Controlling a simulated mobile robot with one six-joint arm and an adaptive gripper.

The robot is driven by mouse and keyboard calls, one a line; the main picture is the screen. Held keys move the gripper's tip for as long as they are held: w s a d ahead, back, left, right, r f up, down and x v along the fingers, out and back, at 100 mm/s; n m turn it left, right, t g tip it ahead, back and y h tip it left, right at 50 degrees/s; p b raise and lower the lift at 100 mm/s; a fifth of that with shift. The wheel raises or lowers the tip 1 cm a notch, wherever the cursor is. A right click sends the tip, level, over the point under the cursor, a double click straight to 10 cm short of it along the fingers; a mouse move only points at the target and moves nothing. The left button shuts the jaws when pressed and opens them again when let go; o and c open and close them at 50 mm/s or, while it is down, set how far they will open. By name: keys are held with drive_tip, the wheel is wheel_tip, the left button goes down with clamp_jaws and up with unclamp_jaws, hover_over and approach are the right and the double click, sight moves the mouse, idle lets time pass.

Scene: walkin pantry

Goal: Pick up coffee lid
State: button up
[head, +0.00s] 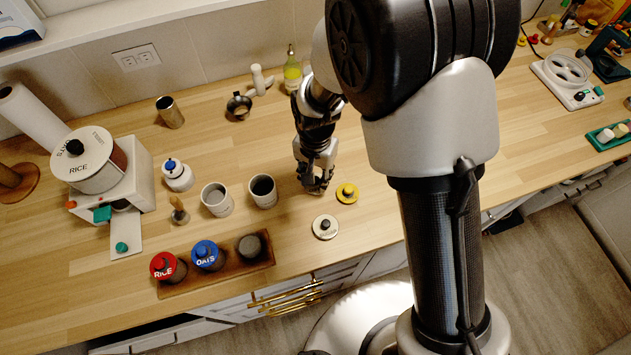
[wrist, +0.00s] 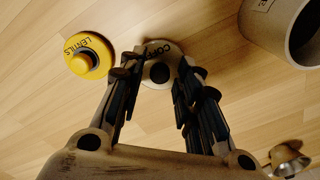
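The coffee lid (head: 325,227) is a pale round disc with a dark knob, lying flat on the wooden counter near its front edge. My gripper (head: 317,186) is above the counter, behind the lid in the head view. In the wrist view its two fingers (wrist: 160,80) are spread apart with nothing held. The fingers hide parts of the lid's rim. I cannot tell the exact height above it.
A yellow lentils lid (head: 346,194) lies close beside the coffee lid; it also shows in the wrist view (wrist: 98,58). Open grey canisters (head: 216,199) (head: 263,192) stand to the left. A wooden tray (head: 176,291) holds red and blue lidded jars and a dark one.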

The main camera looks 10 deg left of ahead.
clamp_jaws()
drive_tip(key=shift+r, duration=0.15)
